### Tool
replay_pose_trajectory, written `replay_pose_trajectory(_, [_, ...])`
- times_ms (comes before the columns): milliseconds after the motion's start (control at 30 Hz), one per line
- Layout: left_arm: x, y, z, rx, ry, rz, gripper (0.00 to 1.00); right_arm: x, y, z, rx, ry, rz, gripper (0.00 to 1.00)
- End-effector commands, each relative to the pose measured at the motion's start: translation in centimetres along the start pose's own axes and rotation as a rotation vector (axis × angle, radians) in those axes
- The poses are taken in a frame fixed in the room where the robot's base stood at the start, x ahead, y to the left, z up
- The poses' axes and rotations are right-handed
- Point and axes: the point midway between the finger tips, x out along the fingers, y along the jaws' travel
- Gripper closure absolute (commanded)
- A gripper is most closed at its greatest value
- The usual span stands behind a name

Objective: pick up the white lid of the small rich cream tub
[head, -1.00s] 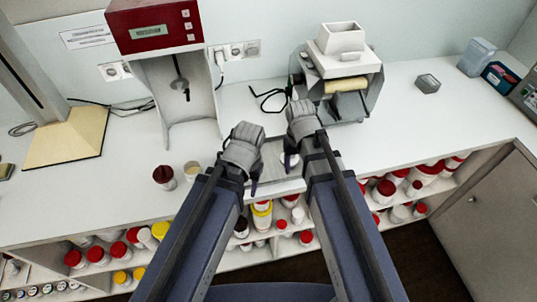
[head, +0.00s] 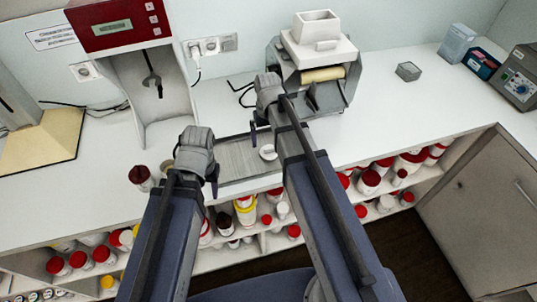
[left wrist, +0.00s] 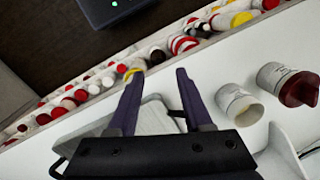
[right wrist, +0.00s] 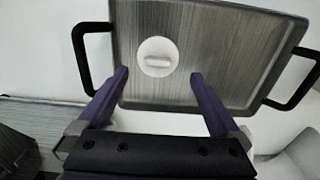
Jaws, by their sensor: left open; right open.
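The white lid (head: 267,152) is a small round disc lying on a grey metal tray (head: 236,160) at the counter's front. The right wrist view shows the lid (right wrist: 157,57) with a raised grip bar. My right gripper (right wrist: 160,75) is open and empty above the tray, with the lid just beyond and between its fingertips, apart from them. A small white open tub with cream (left wrist: 240,104) stands left of the tray; in the head view my left gripper partly hides it. My left gripper (left wrist: 157,75) is open and empty over the tray's left end.
A jar with a dark red lid (head: 141,177) stands beside the tub. The tray has black handles (right wrist: 93,55). Behind are a red-topped machine (head: 115,22) and a white-hoppered mill (head: 318,60). Shelves of jars (head: 370,180) lie below the front edge.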

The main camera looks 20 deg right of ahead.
Motion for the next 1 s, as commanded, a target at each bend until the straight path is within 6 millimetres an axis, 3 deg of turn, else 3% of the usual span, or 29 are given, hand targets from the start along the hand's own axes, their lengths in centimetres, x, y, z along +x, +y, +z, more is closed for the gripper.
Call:
replay_pose_trajectory(267, [0.8, 0.1, 0.0, 0.0, 0.0, 0.0, 0.5, 0.8, 0.1, 0.1, 0.0, 0.0, 0.0, 0.0])
replay_pose_trajectory(700, [5.4, 0.5, -0.3, -0.001, 0.0, 0.0, 0.5, 5.5, 0.3, 0.4, 0.0, 0.0, 0.0, 0.0])
replay_pose_trajectory(967, [5.3, 0.5, -0.3, -0.001, 0.0, 0.0, 0.5, 5.3, 0.3, 0.4, 0.0, 0.0, 0.0, 0.0])
replay_pose_trajectory(1000, [5.3, 0.5, -0.3, -0.001, 0.0, 0.0, 0.5, 5.3, 0.3, 0.4, 0.0, 0.0, 0.0, 0.03])
